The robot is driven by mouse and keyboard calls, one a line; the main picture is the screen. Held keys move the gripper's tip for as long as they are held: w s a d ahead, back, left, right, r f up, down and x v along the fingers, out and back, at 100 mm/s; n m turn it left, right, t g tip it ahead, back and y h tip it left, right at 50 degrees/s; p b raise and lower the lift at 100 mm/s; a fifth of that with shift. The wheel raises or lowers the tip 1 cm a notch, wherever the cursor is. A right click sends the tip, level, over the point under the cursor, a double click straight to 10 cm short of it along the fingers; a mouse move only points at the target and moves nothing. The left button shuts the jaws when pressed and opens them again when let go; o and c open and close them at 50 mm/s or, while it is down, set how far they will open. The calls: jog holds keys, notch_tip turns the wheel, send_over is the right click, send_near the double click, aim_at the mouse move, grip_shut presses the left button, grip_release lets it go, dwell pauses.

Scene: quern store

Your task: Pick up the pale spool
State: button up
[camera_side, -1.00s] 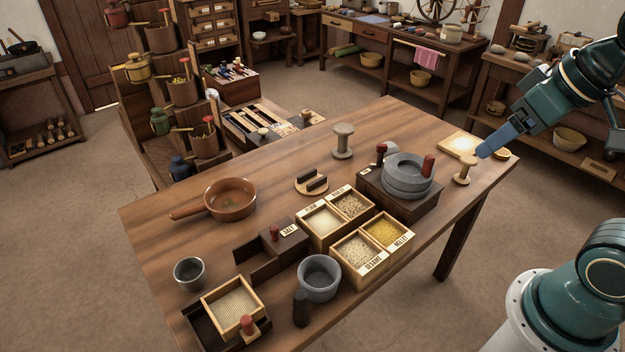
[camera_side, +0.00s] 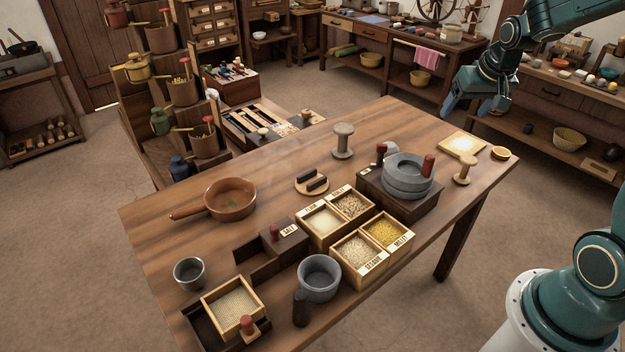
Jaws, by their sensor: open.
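The pale spool (camera_side: 464,170) stands upright near the right end of the table, to the right of the stone quern. It is light wood with a flanged top and base. A second, larger and greyer spool (camera_side: 343,141) stands upright near the back edge, left of the quern. My gripper (camera_side: 466,110) is open, with nothing seen between its fingers. It is in the air above the far right end of the table, above the pale spool in the picture and clear of it.
Grain boxes (camera_side: 359,248) fill the middle front. The table's right edge is near.

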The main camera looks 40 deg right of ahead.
jog(key=d+f+m, duration=0.2)
jog(key=d+f, duration=0.5)
jog(key=d, duration=0.2)
jog(key=m+g+h, duration=0.1)
jog(key=m, duration=0.1)
send_near(470, 159)
jog(key=shift+v, duration=0.8)
jog(key=shift+w, duration=0.15)
jog(key=shift+x, duration=4.25)
jog(key=shift+x, duration=2.6)
jog(key=c, duration=1.1)
